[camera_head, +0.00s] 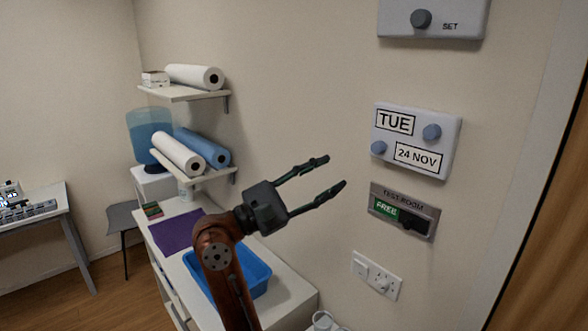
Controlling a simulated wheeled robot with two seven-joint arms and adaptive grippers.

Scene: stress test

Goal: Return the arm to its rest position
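My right gripper (335,173) is raised in the middle of the view, fingers spread apart and empty, pointing toward the right. Its reddish-brown arm (222,270) comes up from the bottom. The fingers are left of a wall sign reading FREE (403,211) and a date panel reading TUE, 24 NOV (417,140). I see no clear contact with the wall or the panels. My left gripper is not in view.
A white counter (288,289) with a blue tray (257,272) and purple cloth (178,231) lies below and behind my arm. Shelves (184,93) hold paper rolls. A switch plate (376,275) is low on the wall; a brown door (550,230) stands far right.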

